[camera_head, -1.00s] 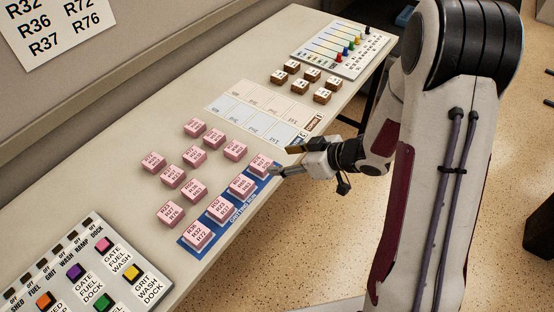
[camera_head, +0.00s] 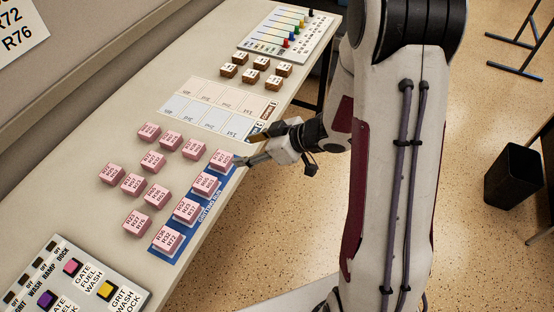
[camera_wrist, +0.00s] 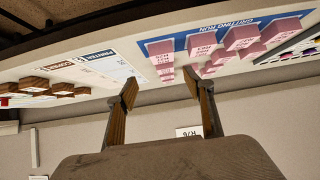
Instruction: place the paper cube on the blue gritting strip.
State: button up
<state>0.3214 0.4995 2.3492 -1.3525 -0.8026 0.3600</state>
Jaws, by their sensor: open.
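Several pink paper cubes with printed codes sit on the desk. Some stand in a row on the blue gritting strip (camera_head: 207,214), including the far-end cube (camera_head: 223,160) and the near-end cube (camera_head: 166,241). Others, such as one loose cube (camera_head: 137,223), lie on the bare desk left of the strip. My gripper (camera_head: 252,150) is open at the strip's far end, with one fingertip close beside the far-end cube; I cannot tell whether they touch. In the wrist view, my gripper's fingers (camera_wrist: 159,88) are apart with nothing held between them, and the strip (camera_wrist: 176,44) and cubes show beyond.
A white printed sheet with boxes (camera_head: 215,105) lies beyond the cubes. Several brown cubes (camera_head: 253,76) and a board with coloured pegs (camera_head: 288,35) are farther back. A button panel (camera_head: 75,285) stands at the near left. A black bin (camera_head: 512,175) stands on the floor.

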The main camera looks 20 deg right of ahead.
jog(key=s+d+r+m+t+h, duration=0.1)
jog(key=s+d+r+m+h, duration=0.15)
jog(key=d+r+h, duration=0.45)
jog(key=s+d+r+m+t+h, duration=0.1)
jog(key=d+r+m+h, duration=0.2)
jog(key=r, duration=0.6)
jog(key=s+a+r+m+g+y, duration=0.1)
jog(key=s+a+r+g, duration=0.1)
jog(key=s, duration=0.9)
jog(key=s+a+r+m+g+y, duration=0.1)
jog(key=s+a, duration=0.3)
jog(key=s, duration=0.7)
jog(key=shift+s+a+r+m+g+y, duration=0.3)
jog(key=shift+s+r+m+g, duration=0.1)
jog(key=shift+r+m, duration=0.4)
